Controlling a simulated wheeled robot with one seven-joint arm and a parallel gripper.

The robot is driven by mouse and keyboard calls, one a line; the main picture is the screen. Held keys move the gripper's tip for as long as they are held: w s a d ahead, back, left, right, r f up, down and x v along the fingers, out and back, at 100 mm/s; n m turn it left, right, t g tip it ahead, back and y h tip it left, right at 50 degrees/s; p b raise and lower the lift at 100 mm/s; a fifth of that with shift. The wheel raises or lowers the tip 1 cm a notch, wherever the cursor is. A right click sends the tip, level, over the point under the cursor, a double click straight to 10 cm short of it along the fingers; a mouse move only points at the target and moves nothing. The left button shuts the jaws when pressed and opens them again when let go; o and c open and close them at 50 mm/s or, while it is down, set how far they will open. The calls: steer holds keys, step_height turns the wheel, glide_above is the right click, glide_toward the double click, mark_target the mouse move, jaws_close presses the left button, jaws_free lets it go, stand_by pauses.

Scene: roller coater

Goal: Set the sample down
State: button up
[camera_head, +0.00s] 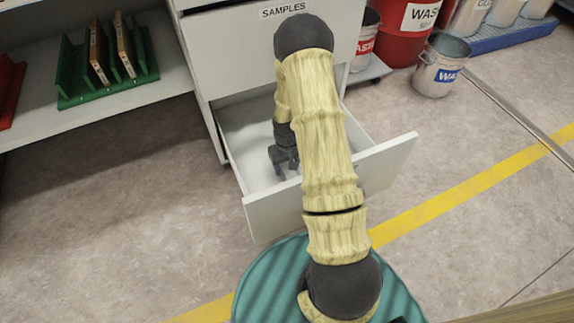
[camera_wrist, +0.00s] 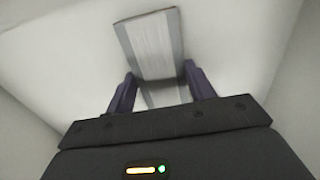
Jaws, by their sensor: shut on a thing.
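The sample (camera_wrist: 150,45) is a pale, flat panel with grey side edges, seen in the wrist view between my fingers. My gripper (camera_wrist: 161,92) is shut on it. In the head view my gripper (camera_head: 285,160) is down inside the open white drawer (camera_head: 275,214). The drawer's pale floor and walls surround the sample in the wrist view. I cannot tell whether the sample touches the drawer floor. My arm hides part of the drawer and the sample in the head view.
The cabinet (camera_head: 235,50) above the open drawer bears a "SAMPLES" label (camera_head: 283,10). A green rack (camera_head: 105,85) holding panels stands on a shelf to the left. A waste bucket (camera_head: 438,68) and a red drum (camera_head: 400,40) stand at the back right. The floor right of the drawer is clear.

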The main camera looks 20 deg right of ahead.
steer(key=o, duration=1.1)
steer(key=shift+f, duration=0.1)
step_height(320, 180, up, 12)
steer(key=p, duration=0.8)
steer(key=shift+p, duration=0.3)
steer(key=shift+r, duration=0.25)
steer(key=s+a+r+t, duration=0.1)
steer(key=s+a+r, duration=0.2)
steer(key=r, duration=0.4)
steer(key=s+a+r, duration=0.3)
steer(key=s+r, duration=0.3)
steer(key=r, duration=0.1)
steer(key=s+a+r+t, duration=0.1)
steer(key=s+a+r, duration=0.3)
steer(key=r, duration=0.3)
steer(key=shift+s+r+t, duration=0.3)
steer(key=shift+s+r, duration=0.1)
steer(key=shift+s, duration=0.3)
